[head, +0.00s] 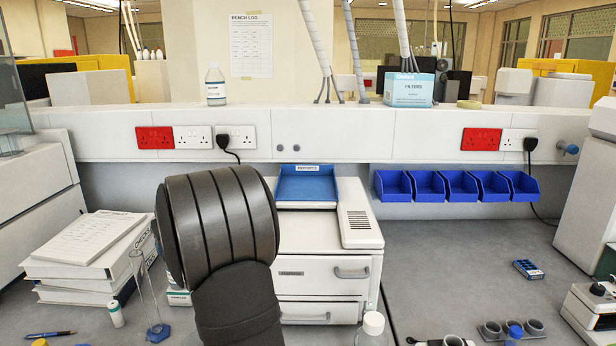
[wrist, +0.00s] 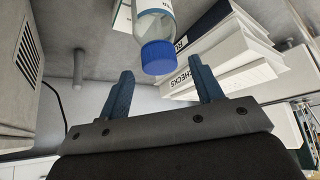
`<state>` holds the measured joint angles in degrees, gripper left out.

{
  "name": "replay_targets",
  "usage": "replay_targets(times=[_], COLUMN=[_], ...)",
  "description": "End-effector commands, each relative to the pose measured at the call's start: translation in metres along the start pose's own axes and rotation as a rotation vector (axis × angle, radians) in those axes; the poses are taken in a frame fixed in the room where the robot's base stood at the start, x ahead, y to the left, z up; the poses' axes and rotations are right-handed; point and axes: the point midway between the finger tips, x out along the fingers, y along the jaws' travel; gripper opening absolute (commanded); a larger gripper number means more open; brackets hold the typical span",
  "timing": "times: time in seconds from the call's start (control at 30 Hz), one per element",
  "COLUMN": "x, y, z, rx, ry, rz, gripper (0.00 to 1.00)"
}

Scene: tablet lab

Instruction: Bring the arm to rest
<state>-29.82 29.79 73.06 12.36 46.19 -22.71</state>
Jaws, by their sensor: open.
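My gripper (wrist: 160,84) shows in the wrist view with its two blue fingers apart and nothing held between them. A clear bottle with a blue cap (wrist: 158,57) appears just past the fingertips, in line with the gap; I cannot tell the exact distance. In the head view my dark arm (head: 218,230) rises in front of the bench, left of centre, and hides the gripper. The blue-capped bottle is not clearly seen in that view.
Thick books and a binder (head: 95,260) are stacked at the left, with a glass cylinder (head: 149,290) beside them. A white drawer unit (head: 325,265) with a blue tray (head: 306,187) stands behind my arm.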

Motion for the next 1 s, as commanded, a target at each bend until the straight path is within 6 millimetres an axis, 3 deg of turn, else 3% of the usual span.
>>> replay_targets(times=[0.2, 0.3, 0.5, 1.0], x=[0.038, 0.02, 0.007, 0.008], y=[0.0, 0.0, 0.0, 0.0], z=[0.002, -0.01, -0.018, -0.016], rx=[0.0, -0.001, 0.0, 0.0], ry=[0.0, 0.005, 0.001, -0.001], rz=[0.0, 0.001, 0.0, -0.001], gripper=[0.6, 0.6, 0.6, 0.6])
